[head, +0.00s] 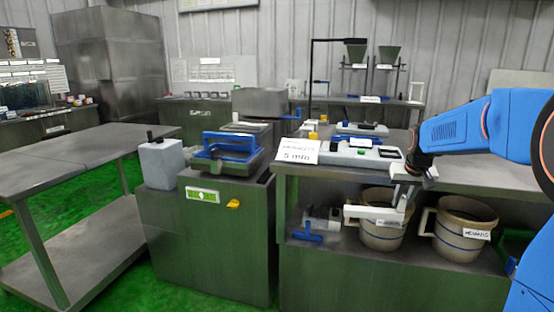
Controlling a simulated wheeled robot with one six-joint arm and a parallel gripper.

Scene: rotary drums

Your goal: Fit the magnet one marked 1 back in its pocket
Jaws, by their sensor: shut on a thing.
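My gripper (402,197) hangs from the blue arm at the right, in front of the bench's front edge and the shelf below. It is shut on a pale, bar-like piece (367,212) that reaches left from the fingertips. I cannot read a 1 on this piece, so I cannot tell for sure that it is the magnet. I cannot make out which opening is the magnet's pocket.
Two tan jugs with blue bands (458,228) stand on the shelf under the bench (470,176), close to the gripper. A white sign (298,152) stands at the bench's left corner. A blue-handled machine (226,150) tops a cabinet at left. Green floor lies between cabinet and left table (75,160).

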